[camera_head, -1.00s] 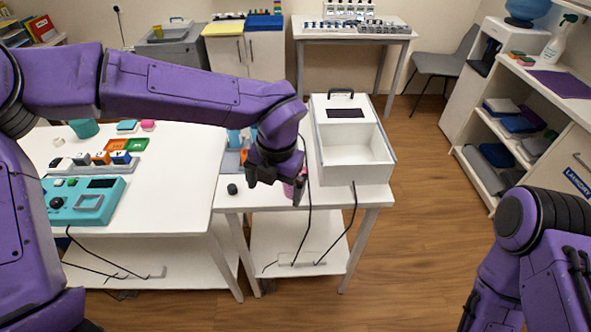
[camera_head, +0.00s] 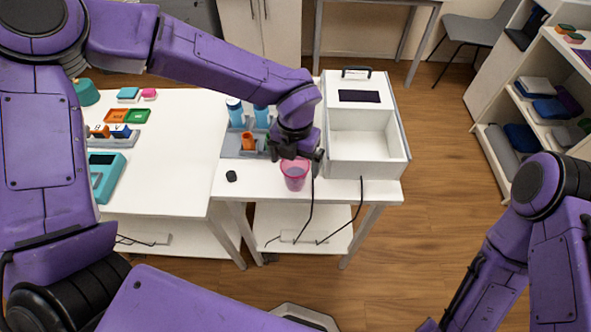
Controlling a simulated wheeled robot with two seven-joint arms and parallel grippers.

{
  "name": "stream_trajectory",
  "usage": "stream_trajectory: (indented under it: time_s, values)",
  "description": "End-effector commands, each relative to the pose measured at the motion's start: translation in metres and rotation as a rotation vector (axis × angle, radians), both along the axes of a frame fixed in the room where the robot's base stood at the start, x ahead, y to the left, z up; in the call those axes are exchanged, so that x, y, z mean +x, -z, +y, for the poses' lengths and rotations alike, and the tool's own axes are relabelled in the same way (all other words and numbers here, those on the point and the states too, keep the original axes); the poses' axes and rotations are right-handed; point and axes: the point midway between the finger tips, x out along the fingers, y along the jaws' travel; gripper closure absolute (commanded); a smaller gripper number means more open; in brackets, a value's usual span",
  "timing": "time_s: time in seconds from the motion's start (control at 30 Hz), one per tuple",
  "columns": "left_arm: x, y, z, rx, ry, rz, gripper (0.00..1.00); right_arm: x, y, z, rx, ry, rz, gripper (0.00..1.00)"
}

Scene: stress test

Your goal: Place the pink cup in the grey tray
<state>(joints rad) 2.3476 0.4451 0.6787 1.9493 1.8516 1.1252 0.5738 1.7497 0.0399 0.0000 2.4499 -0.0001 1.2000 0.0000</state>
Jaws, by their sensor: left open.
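The pink cup (camera_head: 294,180) is translucent and stands upright near the front edge of the small white table. My left gripper (camera_head: 297,154) is open at the cup's top and hides the back of its rim. I cannot tell whether the fingers straddle it. The grey tray (camera_head: 230,151) lies to the left and behind the cup, on the same table. It holds two blue bottles (camera_head: 235,112) and an orange item (camera_head: 248,141). My left gripper partly covers the tray's right side. My right arm shows at the right, but its gripper is out of view.
A white open box (camera_head: 367,150) with a dark panel stands right of the cup. A small black object (camera_head: 231,176) lies left of the cup. Black cables hang over the front edge. Another white table (camera_head: 170,160) with coloured items adjoins at left.

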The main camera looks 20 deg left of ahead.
Motion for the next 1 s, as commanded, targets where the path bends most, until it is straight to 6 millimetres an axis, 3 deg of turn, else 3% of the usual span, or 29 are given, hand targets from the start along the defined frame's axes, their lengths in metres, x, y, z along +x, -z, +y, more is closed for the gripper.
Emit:
stream_trajectory:
  time_s: [0.13,0.37,0.57,0.73,0.77,1.0]
  values:
    - [0.000,0.019,0.000,0.001,0.000,0.002,0.02,0.000,-0.008,0.000,0.000,0.000,0.000,0.57]
    - [0.000,0.023,0.000,0.000,0.000,-0.001,0.02,0.000,-0.007,0.000,0.000,0.000,0.000,0.57]
    - [0.000,0.023,0.000,0.000,0.000,-0.001,0.61,0.000,-0.007,0.000,0.000,0.000,0.000,0.57]
    - [0.000,0.022,0.000,0.000,0.000,-0.001,0.62,0.000,-0.007,0.000,0.000,0.000,0.000,0.57]
    - [0.000,0.022,0.000,0.000,0.000,-0.001,0.67,0.000,-0.007,0.000,0.000,0.000,0.000,0.57]
    - [0.001,0.020,0.000,-0.001,-0.001,-0.002,0.67,0.000,-0.004,0.000,0.000,0.000,0.000,0.57]
